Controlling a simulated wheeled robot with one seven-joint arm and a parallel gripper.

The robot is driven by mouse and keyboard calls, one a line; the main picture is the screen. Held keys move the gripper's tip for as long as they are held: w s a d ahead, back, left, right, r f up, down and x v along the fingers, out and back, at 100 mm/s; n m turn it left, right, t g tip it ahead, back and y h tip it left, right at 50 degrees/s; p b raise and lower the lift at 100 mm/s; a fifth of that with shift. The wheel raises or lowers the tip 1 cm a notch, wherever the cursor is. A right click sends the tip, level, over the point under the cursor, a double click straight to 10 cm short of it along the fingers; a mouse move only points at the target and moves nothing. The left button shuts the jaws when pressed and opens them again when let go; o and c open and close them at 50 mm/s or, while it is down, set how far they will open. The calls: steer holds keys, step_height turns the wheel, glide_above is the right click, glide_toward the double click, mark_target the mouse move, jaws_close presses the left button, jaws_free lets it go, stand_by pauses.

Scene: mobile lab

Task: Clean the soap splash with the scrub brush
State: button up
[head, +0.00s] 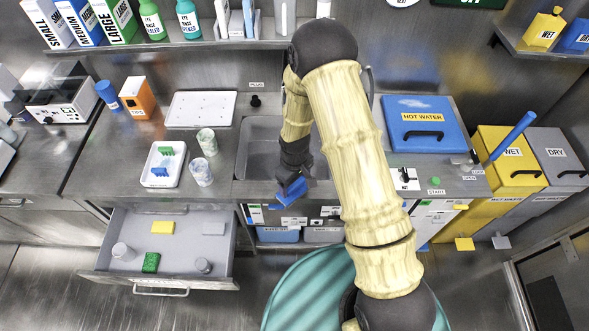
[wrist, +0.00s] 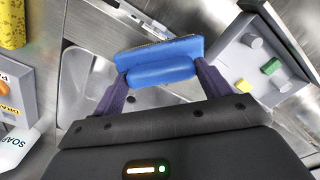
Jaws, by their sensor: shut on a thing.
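My gripper (head: 290,182) is shut on a blue scrub brush (head: 292,194) in the head view, just in front of the sink's front edge. In the wrist view the brush (wrist: 160,60) lies crosswise between the two dark purple fingers of my gripper (wrist: 163,76). The brush appears clear of the counter. The grey sink (head: 258,150) is behind my gripper and partly hidden by my arm. It also shows in the wrist view (wrist: 73,90). I cannot make out a soap splash in either view; my arm and gripper hide part of the sink.
An open drawer (head: 118,231) with sponges and small containers juts out at the lower left. A white tray (head: 152,182) and two beakers (head: 201,172) stand left of the sink. A blue hot water lid (head: 423,137) is at the right. A soap container (wrist: 14,150) shows in the wrist view.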

steer(key=r+p, duration=0.1)
steer(key=r, duration=0.1)
steer(key=r+p, duration=0.1)
steer(key=r, duration=0.1)
steer(key=r+p, duration=0.1)
steer(key=r, duration=0.1)
steer(key=shift+w, duration=0.3)
steer(key=shift+s+a+r+p, duration=0.1)
steer(key=shift+s+r+p, duration=0.15)
steer(key=shift+r+p, duration=0.25)
steer(key=shift+w+f, duration=0.1)
steer(key=shift+w, duration=0.05)
